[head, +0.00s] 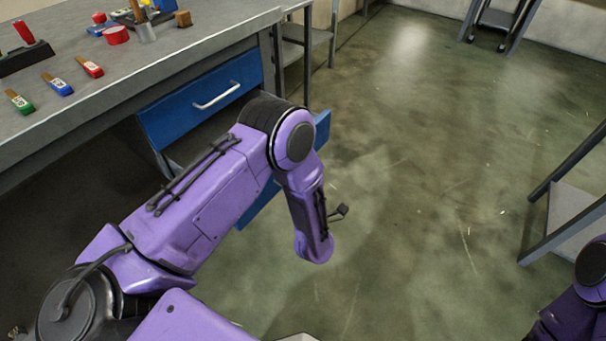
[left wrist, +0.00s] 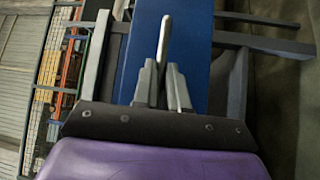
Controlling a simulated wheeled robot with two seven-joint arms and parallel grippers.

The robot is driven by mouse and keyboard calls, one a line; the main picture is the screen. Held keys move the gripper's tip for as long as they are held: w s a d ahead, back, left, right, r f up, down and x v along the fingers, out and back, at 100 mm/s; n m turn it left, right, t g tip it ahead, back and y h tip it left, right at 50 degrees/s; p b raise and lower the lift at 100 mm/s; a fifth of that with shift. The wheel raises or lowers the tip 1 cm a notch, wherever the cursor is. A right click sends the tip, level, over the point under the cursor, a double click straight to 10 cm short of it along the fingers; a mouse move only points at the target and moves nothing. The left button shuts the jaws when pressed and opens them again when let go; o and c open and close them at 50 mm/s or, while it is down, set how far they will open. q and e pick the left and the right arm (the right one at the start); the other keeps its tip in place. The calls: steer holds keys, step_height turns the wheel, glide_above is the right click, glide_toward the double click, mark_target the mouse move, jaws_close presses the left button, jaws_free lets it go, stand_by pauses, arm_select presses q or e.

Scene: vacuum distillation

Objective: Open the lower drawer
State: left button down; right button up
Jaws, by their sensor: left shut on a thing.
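The lower drawer's blue front (head: 258,205) shows in the head view on both sides of my left arm, which covers most of it. It stands out from the cabinet, with a gap behind it, so the drawer is at least partly open. In the left wrist view the blue front (left wrist: 190,25) is close ahead. My left gripper (left wrist: 162,70) is shut on the drawer's light grey handle (left wrist: 165,38), which shows between the fingers. The left gripper is hidden in the head view. My right gripper is out of view; only part of the right arm shows at the lower right.
The grey workbench (head: 130,75) holds brushes and small tools. A grey shelf frame (head: 570,215) stands at the right. The floor (head: 420,150) between is clear.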

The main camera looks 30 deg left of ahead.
arm_select(q)
steer(key=shift+r, duration=0.1)
steer(key=c, duration=1.2)
jaws_free()
steer(key=shift+o, duration=0.2)
steer(key=v, duration=1)
steer(key=shift+s+d, duration=0.15)
steer(key=shift+s, duration=0.05)
